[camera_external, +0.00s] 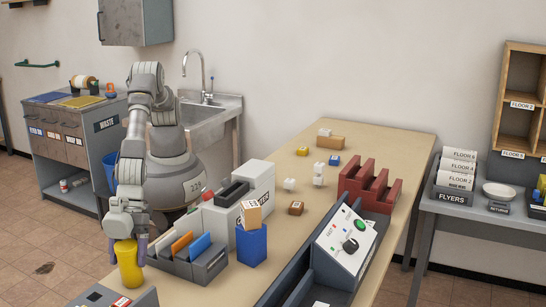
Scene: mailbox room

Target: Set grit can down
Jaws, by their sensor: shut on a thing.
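A yellow cylindrical can (130,265), which I take to be the grit can, is upright at the lower left of the external view. My gripper (128,251) points down and is shut on it, with a finger on each side of its upper part. The can is by the left edge of the wooden table (340,160), left of a grey tray with folders. I cannot tell whether its base touches the table or hangs just above it.
The grey folder tray (205,268) stands close right of the can. A grey device (118,298) is just in front. A blue holder (252,246) with a wooden block (250,215) and a white box (255,180) stand farther right. Bare table lies right of the blue holder.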

